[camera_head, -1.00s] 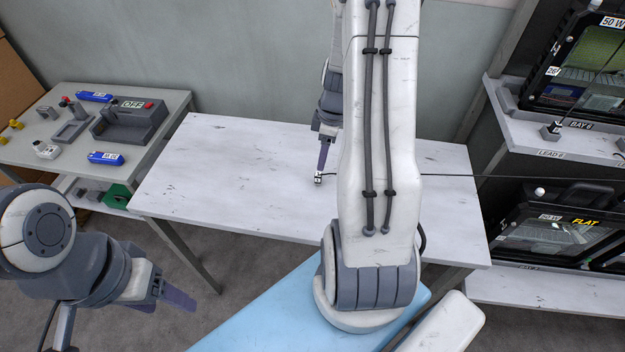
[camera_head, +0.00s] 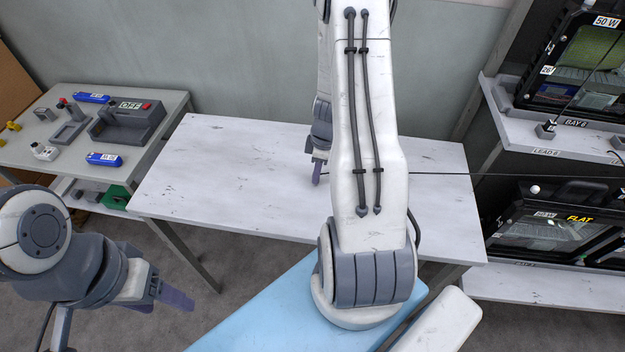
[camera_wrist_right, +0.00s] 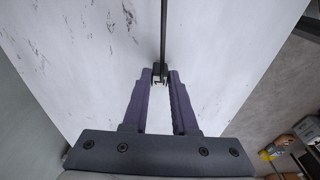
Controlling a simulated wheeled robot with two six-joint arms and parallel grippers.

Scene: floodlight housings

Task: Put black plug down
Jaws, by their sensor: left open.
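The black plug (camera_wrist_right: 159,74) sits between the fingertips of my right gripper (camera_wrist_right: 161,76) in the right wrist view, with its dark cable (camera_wrist_right: 164,30) leading away over the white table. The fingers look closed on it. In the head view my right gripper (camera_head: 318,172) points down at the white table (camera_head: 225,165), near its middle; the plug there is hidden or too small to make out. Whether it touches the table top is unclear. My left gripper (camera_head: 172,297) is open and empty, in front of and below the table's left end.
The cable stretches right toward the rack with floodlight housings (camera_head: 575,225). A grey side table (camera_head: 70,145) at left holds blue devices, a grey fixture marked OFF (camera_head: 128,122) and small connectors. The left part of the white table is clear.

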